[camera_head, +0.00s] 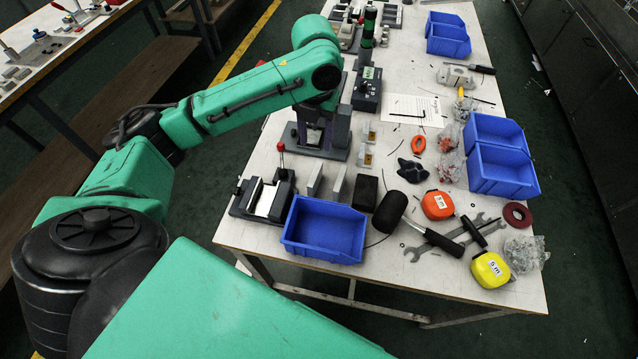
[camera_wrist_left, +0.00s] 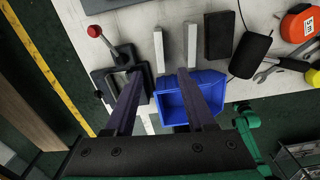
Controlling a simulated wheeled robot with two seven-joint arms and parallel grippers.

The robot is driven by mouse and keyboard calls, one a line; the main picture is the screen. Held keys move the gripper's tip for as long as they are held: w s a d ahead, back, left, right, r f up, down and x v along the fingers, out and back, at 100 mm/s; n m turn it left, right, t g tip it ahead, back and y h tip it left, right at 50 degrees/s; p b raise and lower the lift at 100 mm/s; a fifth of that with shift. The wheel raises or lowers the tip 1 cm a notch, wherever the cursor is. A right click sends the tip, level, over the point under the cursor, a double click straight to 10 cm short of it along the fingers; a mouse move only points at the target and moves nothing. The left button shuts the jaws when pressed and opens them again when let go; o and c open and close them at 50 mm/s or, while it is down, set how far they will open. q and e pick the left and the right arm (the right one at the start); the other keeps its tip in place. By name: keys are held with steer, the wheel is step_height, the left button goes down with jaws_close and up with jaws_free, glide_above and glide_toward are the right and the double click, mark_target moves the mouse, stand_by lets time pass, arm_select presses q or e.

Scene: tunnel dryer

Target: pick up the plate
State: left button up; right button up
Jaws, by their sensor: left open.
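A pale flat plate (camera_head: 265,200) lies in a dark vise-like fixture (camera_head: 282,203) near the table's left edge. Two pale upright bars (camera_head: 315,179) stand to its right; I cannot tell whether one of them is the plate meant. My left gripper (camera_head: 316,125) hangs beneath the green wrist, partly hidden among grey fixture parts. In the left wrist view its fingers (camera_wrist_left: 160,75) are wide apart with nothing between them. The left finger overlaps the dark fixture (camera_wrist_left: 103,78), the right one the blue bin. My right gripper is not in view.
A blue bin (camera_head: 325,230) stands at the table's front edge. A red-knobbed lever (camera_head: 281,148) rises beside the fixture. A black mallet (camera_head: 390,212), wrenches, tape measures (camera_head: 490,269) and more blue bins (camera_head: 500,170) crowd the right side.

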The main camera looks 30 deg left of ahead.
mark_target(315, 174)
arm_select(q)
steer(key=f, duration=0.4)
steer(key=f+p, duration=0.1)
steer(key=f, duration=0.4)
steer(key=f+p, duration=0.1)
steer(key=f, duration=0.3)
steer(key=shift+s+f, duration=0.35)
steer(key=shift+w+f, duration=0.1)
steer(key=shift+f, duration=0.4)
steer(key=c, duration=0.9)
jaws_close()
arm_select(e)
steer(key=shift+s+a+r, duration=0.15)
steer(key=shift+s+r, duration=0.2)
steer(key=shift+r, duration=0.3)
arm_select(q)
steer(key=shift+r, duration=0.1)
